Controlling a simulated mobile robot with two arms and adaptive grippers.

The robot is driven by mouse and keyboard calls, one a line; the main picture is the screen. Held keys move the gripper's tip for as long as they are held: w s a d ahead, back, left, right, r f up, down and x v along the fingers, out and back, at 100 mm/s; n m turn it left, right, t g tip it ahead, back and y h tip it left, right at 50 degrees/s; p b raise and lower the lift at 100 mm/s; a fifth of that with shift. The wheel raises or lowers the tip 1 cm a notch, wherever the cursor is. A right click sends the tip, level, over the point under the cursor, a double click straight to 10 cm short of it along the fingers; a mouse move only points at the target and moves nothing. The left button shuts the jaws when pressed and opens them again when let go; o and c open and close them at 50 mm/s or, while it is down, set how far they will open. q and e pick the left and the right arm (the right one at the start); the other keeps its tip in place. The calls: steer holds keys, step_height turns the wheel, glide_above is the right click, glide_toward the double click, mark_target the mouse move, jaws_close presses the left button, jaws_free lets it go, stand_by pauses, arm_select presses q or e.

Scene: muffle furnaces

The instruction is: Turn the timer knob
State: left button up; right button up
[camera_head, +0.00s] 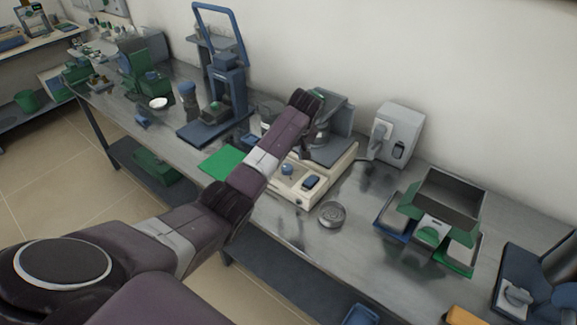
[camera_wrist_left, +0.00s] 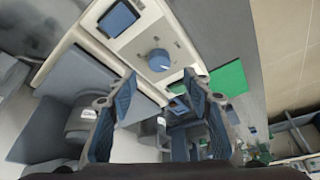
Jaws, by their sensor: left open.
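The blue round timer knob (camera_head: 287,169) sits on the front panel of a cream bench device (camera_head: 339,167). The knob also shows in the left wrist view (camera_wrist_left: 158,60), with a pale mark on its top. A dark blue square part (camera_head: 310,183) is beside it on the panel and also shows in the left wrist view (camera_wrist_left: 118,17). My left gripper (camera_wrist_left: 160,88) is open and empty, its fingers apart, with the knob showing just beyond the fingertips. In the head view the left gripper (camera_head: 314,140) is over the device, partly hidden by its arm.
A green mat (camera_head: 223,163) lies left of the device, and a round metal dish (camera_head: 332,214) lies in front. A blue press stand (camera_head: 226,100) stands behind left. A grey box (camera_head: 400,130) and a green hopper (camera_head: 447,195) stand to the right on the metal bench.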

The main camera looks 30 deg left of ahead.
mark_target(287, 167)
arm_select(q)
steer(key=x, duration=0.5)
steer(key=shift+f, duration=0.3)
steer(key=shift+x, duration=1.1)
steer(key=shift+w+r, duration=0.1)
steer(key=c, duration=1.1)
steer(key=shift+c, duration=0.2)
